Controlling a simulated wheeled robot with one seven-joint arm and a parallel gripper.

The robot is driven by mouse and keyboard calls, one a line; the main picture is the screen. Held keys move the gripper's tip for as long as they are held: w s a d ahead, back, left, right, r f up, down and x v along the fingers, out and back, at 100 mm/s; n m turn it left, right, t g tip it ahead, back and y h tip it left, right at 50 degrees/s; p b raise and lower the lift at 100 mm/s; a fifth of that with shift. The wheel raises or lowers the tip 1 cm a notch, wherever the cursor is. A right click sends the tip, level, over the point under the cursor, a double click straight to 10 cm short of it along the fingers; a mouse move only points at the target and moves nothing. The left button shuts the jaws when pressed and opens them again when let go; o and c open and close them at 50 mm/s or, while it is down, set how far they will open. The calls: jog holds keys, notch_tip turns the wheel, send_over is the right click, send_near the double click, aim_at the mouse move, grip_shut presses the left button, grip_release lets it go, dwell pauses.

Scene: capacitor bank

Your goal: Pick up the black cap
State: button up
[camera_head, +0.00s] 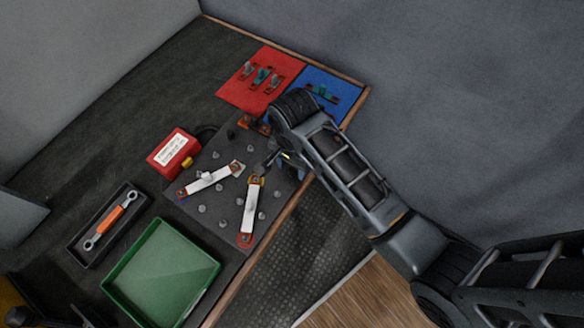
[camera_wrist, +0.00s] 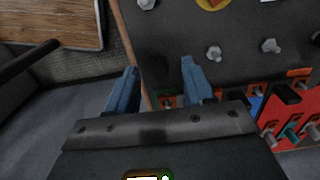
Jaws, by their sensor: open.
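My gripper (camera_wrist: 160,72) is open in the wrist view, with two blue-grey fingers apart and nothing between them. In the head view my gripper (camera_head: 281,160) is partly hidden by my arm, over the right edge of the dark studded panel (camera_head: 222,185). A small black block (camera_wrist: 287,94), which may be the black cap, lies at the panel's edge by an orange-red piece, right of the fingers in the wrist view. I cannot tell it apart for sure in the head view.
A red mat (camera_head: 237,92) and a blue mat (camera_head: 327,82) with small parts lie behind the panel. White bars (camera_head: 210,179) lie on the panel. A red box (camera_head: 165,158), a wrench tray (camera_head: 80,249) and a green tray (camera_head: 119,260) stand left.

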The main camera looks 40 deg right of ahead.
grip_shut()
dwell(0.4)
notch_tip(320, 180, up, 10)
dwell(0.5)
